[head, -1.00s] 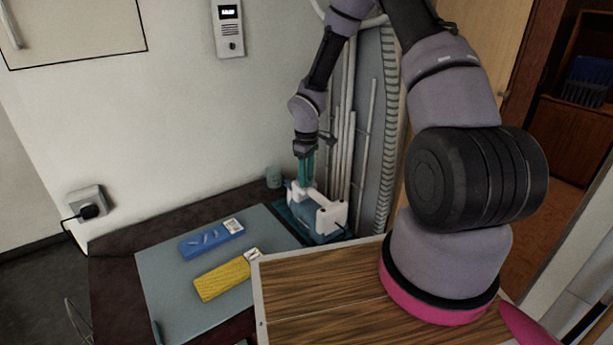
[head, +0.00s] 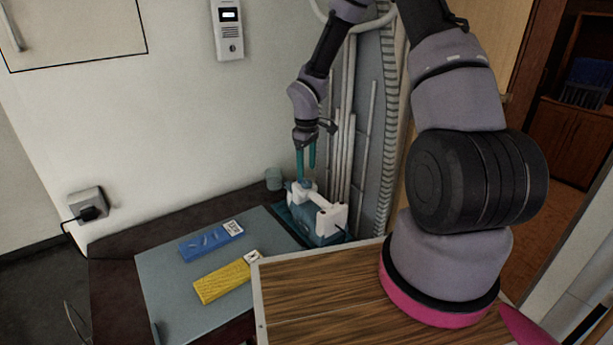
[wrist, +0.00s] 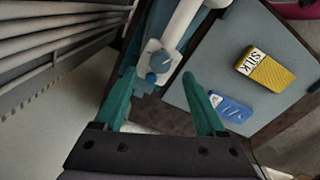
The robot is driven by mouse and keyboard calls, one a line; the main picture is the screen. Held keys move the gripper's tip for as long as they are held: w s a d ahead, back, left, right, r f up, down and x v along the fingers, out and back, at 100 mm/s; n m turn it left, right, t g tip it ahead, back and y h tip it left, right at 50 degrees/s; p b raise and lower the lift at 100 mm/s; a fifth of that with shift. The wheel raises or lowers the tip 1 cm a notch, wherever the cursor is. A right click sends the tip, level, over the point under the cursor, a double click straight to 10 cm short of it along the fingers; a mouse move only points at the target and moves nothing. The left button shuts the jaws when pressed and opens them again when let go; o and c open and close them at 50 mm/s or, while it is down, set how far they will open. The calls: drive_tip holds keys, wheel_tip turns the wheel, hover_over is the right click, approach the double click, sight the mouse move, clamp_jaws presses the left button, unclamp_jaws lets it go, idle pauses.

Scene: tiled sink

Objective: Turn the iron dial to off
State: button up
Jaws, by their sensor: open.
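The iron (head: 319,219) stands at the back right of the table, with a white handle and a blue-teal body. Its blue dial shows on top of the white housing in the wrist view (wrist: 161,61), where a smaller blue knob (wrist: 151,78) sits beside it. My gripper (head: 306,176) is above the iron with its teal fingers apart and nothing between them. In the wrist view, the gripper's fingertips (wrist: 159,75) lie on either side of the dial in the picture. The fingers look clear of it. I cannot read the dial's setting.
A grey-blue mat (head: 180,300) holds a blue packet (head: 211,241) and a yellow packet (head: 226,278). A small teal cup (head: 274,178) stands behind the iron. A wooden box (head: 320,295) is in front.

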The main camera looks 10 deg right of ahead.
wheel_tip(320, 180, up, 6)
drive_tip(key=shift+r, duration=0.25)
wheel_tip(320, 180, up, 12)
drive_tip(key=m+t, duration=0.2)
drive_tip(key=m, duration=0.1)
hover_over(307, 181)
drive_tip(key=s+d, duration=0.3)
drive_tip(key=s, duration=0.1)
drive_tip(key=s+d+r+m+t, duration=0.15)
drive_tip(key=s+r+m, duration=0.35)
drive_tip(key=r, duration=0.5)
drive_tip(key=s+r+m+t+y, duration=0.1)
drive_tip(key=s+r+m, duration=0.1)
drive_tip(key=s+r, duration=0.3)
drive_tip(key=s+r+m+t+y, duration=0.1)
drive_tip(key=s+r, duration=0.4)
drive_tip(key=s, duration=0.6)
drive_tip(key=shift+s+d+m+t, duration=0.15)
drive_tip(key=shift+d+m+t, duration=0.25)
drive_tip(key=shift+m+t, duration=0.6)
drive_tip(key=shift+g, duration=0.25)
